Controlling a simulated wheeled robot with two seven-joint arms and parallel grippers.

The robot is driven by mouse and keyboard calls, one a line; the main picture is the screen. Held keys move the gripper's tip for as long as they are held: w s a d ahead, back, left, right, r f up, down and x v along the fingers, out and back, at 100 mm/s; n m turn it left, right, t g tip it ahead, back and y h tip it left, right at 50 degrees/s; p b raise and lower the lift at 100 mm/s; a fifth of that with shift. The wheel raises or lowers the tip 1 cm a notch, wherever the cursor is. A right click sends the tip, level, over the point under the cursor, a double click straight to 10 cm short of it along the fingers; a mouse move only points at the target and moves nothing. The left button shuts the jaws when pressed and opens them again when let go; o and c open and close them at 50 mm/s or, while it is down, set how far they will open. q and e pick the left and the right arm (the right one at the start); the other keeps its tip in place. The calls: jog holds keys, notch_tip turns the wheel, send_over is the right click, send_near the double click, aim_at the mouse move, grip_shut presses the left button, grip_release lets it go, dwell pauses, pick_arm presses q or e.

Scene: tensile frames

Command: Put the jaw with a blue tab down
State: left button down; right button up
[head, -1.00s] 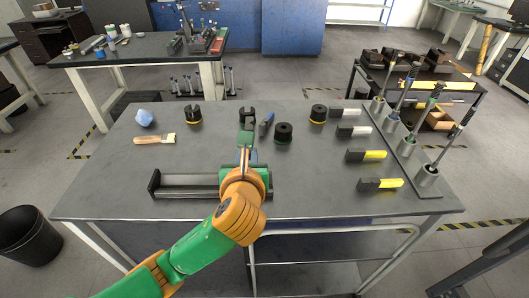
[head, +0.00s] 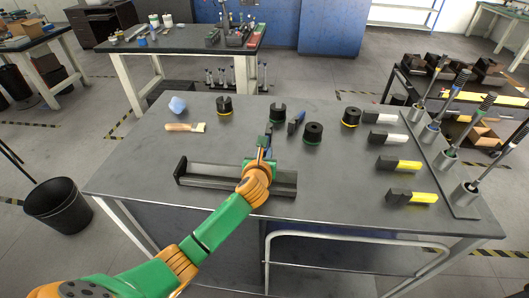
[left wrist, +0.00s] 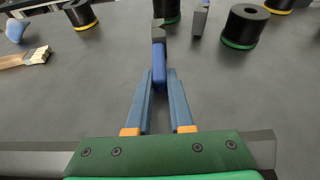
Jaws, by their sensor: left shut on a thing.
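My left gripper (head: 266,150) reaches over the middle of the grey table (head: 340,210). In the left wrist view its two blue-grey fingers (left wrist: 158,75) are shut on a jaw with a blue tab (left wrist: 158,62). The fingertips hold the blue tab, and the jaw's dark end points away from me. I cannot tell whether this jaw touches the table. A second dark jaw with a blue tab (head: 296,123) lies just right of it; it also shows in the left wrist view (left wrist: 200,18). My right gripper is not in view.
A dark slotted cylinder (head: 278,112) stands just beyond the held jaw. A green-ringed cylinder (head: 313,133) is to the right. A long dark tray (head: 215,178) lies near my wrist. Yellow-tabbed jaws (head: 400,165) lie at right, a brush (head: 185,127) at left. The front right is clear.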

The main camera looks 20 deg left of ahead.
pick_arm(q)
jog(key=c, duration=0.8)
grip_release()
jog(key=shift+s, duration=0.1)
jog(key=shift+r, duration=0.15)
jog(key=shift+s+d+r, duration=0.1)
jog(key=shift+s, duration=0.15)
jog(key=p+v, duration=0.1)
jog(key=v, duration=1)
jog(key=shift+s, duration=0.2)
